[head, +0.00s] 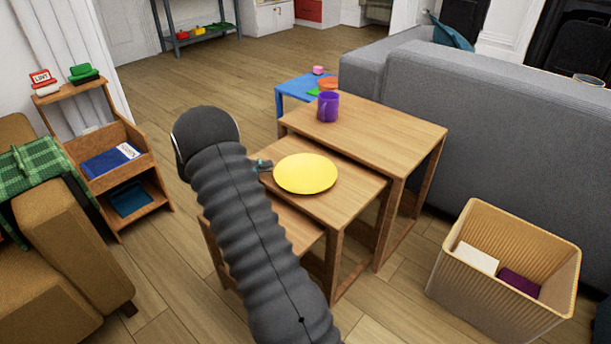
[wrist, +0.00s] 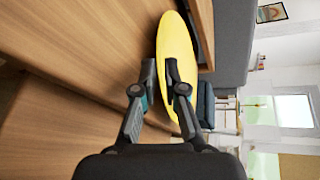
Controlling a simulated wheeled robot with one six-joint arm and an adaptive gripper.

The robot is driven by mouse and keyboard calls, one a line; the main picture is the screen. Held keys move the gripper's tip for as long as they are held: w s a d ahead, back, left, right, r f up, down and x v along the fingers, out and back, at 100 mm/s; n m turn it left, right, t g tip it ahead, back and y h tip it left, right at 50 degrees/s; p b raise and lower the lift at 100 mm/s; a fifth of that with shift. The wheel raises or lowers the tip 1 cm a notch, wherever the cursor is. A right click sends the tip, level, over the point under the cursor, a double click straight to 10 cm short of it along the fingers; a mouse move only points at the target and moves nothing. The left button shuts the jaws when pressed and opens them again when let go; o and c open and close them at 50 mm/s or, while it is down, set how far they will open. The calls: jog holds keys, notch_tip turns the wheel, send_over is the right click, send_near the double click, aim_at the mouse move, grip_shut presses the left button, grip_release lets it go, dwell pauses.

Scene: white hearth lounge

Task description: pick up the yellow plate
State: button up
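The yellow plate (head: 305,174) appears at the middle, lower wooden nesting table (head: 335,208) in the head view. I cannot tell whether it touches the top. My gripper (head: 266,165) is at the plate's left rim, mostly hidden behind my dark arm. In the wrist view the plate (wrist: 176,42) stands as a tall narrow oval because the view is turned. The two fingers of my gripper (wrist: 161,68) are close together with a narrow gap, one on each side of the plate's near rim, and look shut on it. The fingers hide part of that rim.
A purple mug (head: 328,107) stands on the tallest nesting table (head: 400,125), just behind the plate. A blue side table (head: 292,90) with small coloured items is behind. A grey sofa (head: 480,110) and a ribbed bin (head: 560,270) are right; a wooden shelf (head: 118,140) is left.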

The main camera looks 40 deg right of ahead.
jog(key=x, duration=0.4)
jog(key=shift+s+a, duration=0.1)
jog(key=shift+s, duration=0.05)
grip_shut()
jog(key=shift+r, duration=0.1)
